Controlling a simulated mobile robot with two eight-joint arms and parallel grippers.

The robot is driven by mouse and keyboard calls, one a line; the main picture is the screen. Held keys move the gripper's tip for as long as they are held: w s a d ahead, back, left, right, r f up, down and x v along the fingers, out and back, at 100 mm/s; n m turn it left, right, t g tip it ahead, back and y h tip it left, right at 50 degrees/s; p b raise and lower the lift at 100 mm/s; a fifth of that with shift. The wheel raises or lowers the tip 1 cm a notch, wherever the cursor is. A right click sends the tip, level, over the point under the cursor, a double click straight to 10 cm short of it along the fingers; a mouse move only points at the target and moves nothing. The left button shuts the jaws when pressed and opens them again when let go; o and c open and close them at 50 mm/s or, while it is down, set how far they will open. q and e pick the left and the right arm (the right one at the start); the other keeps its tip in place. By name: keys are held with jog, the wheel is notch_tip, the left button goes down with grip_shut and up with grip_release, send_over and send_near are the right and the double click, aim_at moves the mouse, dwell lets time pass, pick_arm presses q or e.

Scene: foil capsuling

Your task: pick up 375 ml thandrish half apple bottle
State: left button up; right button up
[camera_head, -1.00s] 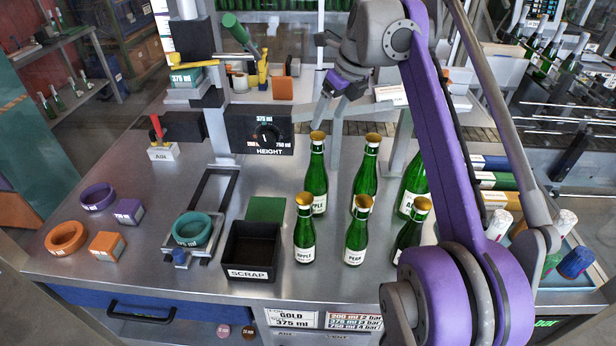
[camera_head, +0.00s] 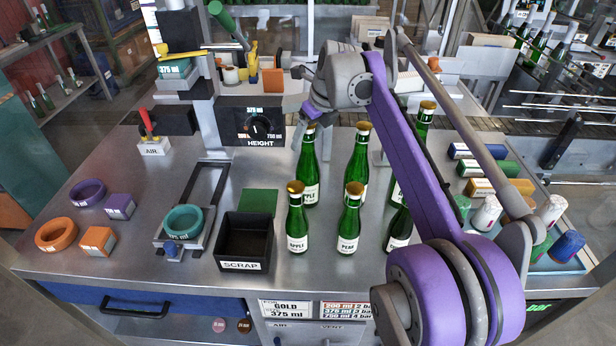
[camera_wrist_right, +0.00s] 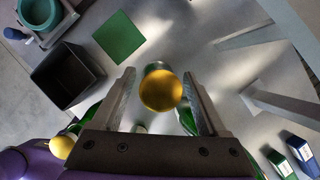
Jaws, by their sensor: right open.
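The apple bottle at the back left (camera_head: 309,172) is green with a gold cap and stands upright on the bench. It is taller than the front apple bottle (camera_head: 297,222). My right gripper (camera_head: 313,119) is just above its neck. In the right wrist view, the open jaws (camera_wrist_right: 159,77) have the gold cap (camera_wrist_right: 160,92) between them, with gaps at both sides. The cap hides most of that bottle from above. My left gripper does not show.
A pear bottle (camera_head: 349,222) stands at front, another green bottle (camera_head: 356,170) behind it, and more behind my right arm. The black scrap bin (camera_head: 243,264) and green mat (camera_head: 259,203) are to the left. The height unit (camera_head: 259,127) stands behind.

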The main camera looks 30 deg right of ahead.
grip_shut()
jog(key=shift+r, duration=0.1)
dwell(1.2)
